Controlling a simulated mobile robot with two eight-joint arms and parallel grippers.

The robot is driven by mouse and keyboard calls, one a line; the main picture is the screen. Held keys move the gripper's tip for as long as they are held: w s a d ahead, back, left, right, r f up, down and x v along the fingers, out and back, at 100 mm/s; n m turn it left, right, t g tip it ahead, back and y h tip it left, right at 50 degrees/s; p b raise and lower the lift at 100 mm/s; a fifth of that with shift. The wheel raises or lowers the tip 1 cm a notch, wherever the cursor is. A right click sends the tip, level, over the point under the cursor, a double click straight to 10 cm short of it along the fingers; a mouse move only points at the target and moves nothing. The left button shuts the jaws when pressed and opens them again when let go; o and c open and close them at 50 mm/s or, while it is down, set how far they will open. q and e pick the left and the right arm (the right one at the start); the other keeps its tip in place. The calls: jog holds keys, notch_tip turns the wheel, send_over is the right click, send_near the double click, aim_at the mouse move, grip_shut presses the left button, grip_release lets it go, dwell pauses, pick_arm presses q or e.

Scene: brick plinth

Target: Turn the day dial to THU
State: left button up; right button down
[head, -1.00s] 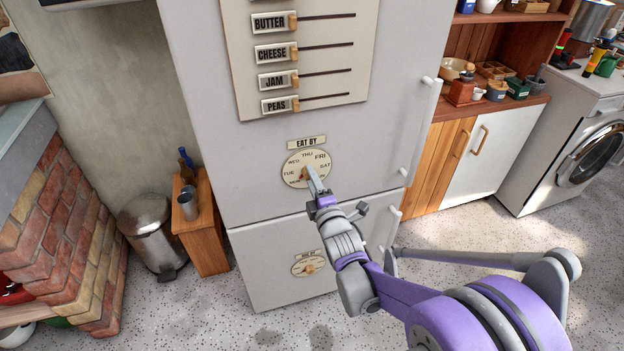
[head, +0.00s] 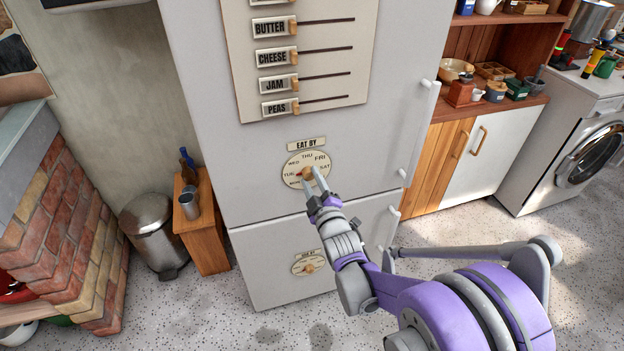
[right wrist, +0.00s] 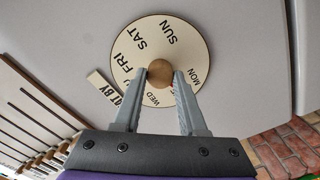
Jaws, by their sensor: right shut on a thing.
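The day dial (head: 322,173) is a round cream disc under an EAT BY label on the fridge front, with day names around its rim; THU is at the top. A small red mark shows left of its round wooden knob (head: 307,173), toward the TUE side. My right gripper (head: 312,173) is shut on the knob, one finger on each side. In the right wrist view the knob (right wrist: 160,72) sits between the fingertips. My left gripper is out of view.
Above the dial is a board (head: 360,50) with BUTTER, CHEESE, JAM and PEAS sliders. A second, smaller dial (head: 308,264) is on the lower fridge door. A bin (head: 150,235) and a wooden stand (head: 205,245) are to the left. Door handles stick out at the right.

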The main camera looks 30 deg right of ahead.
jog(key=m+p, duration=0.1)
jog(key=m, duration=0.4)
jog(key=shift+m, duration=0.3)
jog(key=m, duration=0.4)
jog(key=shift+p, duration=0.35)
jog(key=m, duration=0.5)
jog(key=shift+p, duration=0.4)
jog(key=shift+m+p, duration=0.35)
jog(key=shift+m, duration=1.85)
jog(key=shift+c, duration=2.3)
grip_release()
